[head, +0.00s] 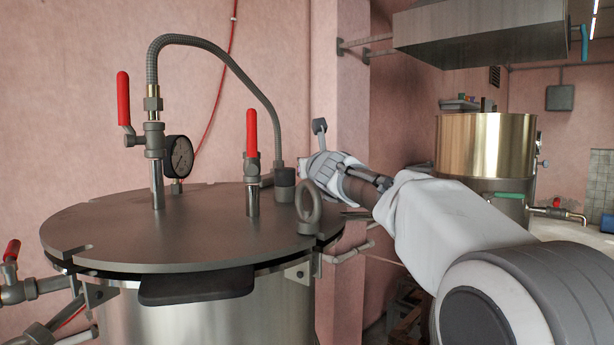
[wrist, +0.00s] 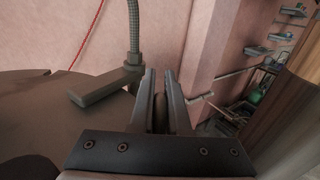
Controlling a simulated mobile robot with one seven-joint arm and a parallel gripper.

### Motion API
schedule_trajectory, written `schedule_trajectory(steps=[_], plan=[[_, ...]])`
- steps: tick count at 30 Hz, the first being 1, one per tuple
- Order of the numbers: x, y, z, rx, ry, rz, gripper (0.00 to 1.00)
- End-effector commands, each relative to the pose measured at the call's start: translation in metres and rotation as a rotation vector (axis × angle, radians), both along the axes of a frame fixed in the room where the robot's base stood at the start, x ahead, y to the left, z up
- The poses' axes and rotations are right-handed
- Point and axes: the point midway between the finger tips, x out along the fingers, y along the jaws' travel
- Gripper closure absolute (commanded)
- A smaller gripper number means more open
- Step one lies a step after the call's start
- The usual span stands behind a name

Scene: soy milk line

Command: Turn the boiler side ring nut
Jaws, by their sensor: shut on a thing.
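The steel boiler (head: 210,308) has a flat round lid (head: 120,232) and fills the left of the head view. An upright grey ring nut (head: 299,207) stands at the lid's right edge. My gripper (head: 318,172) reaches in from the right, behind that ring, beside the lid's far right edge. Its fingertips are partly hidden in the head view. In the wrist view my gripper (wrist: 160,80) is closed on a narrow, rounded, upright brownish piece (wrist: 160,113), which looks like a ring nut seen edge-on. Most of that piece is hidden between the fingers.
Two red-handled valves (head: 124,98) (head: 252,132), a pressure gauge (head: 180,156) and a curved hose (head: 215,48) rise from the lid. The hose and its grey fitting (wrist: 105,88) stand left of the fingers. The pink wall (wrist: 205,35) is close behind. Another steel vessel (head: 485,150) stands right.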

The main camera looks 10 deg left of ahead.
Motion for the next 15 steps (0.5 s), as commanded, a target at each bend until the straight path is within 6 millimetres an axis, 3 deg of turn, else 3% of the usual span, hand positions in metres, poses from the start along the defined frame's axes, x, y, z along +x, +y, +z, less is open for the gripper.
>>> schedule_trajectory(steps=[11, 12, 15], plan=[[-0.0005, -0.0002, 0.0011, 0.002, 0.001, -0.011, 1.0], [-0.0005, -0.0002, 0.0012, 0.002, 0.001, -0.011, 0.84], [-0.0005, -0.0002, 0.0011, 0.002, 0.0, -0.011, 0.66]])
